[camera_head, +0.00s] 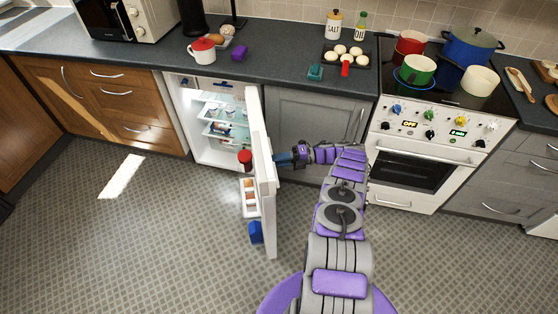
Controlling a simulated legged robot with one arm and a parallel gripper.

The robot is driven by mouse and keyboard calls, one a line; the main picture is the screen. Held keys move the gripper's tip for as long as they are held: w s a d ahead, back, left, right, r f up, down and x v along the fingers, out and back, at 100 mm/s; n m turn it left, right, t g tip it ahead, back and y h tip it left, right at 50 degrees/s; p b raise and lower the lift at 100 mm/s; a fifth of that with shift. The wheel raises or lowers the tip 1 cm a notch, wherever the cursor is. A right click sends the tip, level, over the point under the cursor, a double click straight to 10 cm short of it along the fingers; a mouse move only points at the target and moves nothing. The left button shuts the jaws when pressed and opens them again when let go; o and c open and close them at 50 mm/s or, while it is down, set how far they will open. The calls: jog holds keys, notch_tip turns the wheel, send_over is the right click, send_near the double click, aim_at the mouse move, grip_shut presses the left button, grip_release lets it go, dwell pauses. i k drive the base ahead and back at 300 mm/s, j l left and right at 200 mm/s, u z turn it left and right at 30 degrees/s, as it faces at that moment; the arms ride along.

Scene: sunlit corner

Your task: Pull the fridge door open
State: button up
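The small white fridge (180,108) stands under the counter, left of centre. Its door (262,165) stands open, swung out into the room toward me, and the lit shelves inside show. Items sit in the door's inner racks. My arm reaches in from the bottom right, and my gripper (280,159) is at the door's right, outer face, at about mid height. It appears to touch or nearly touch the door there. The fingertips are small and partly hidden at the door, so I cannot tell whether they are open or shut. The door's handle is not clearly visible.
The patterned floor (150,240) left of the door is clear. A grey cabinet (305,110) is right of the fridge, then a white oven (425,165) with pots on top. Wooden drawers (120,98) are to the left. The dark counter (280,60) holds several small items.

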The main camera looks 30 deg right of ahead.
aim_at(266, 181)
jog(key=k+l, duration=0.15)
jog(key=l, duration=0.15)
jog(key=k+l, duration=0.1)
jog(key=l, duration=0.25)
jog(key=k+l, duration=0.15)
jog(key=l, duration=0.15)
jog(key=k+l, duration=0.1)
jog(key=l, duration=0.2)
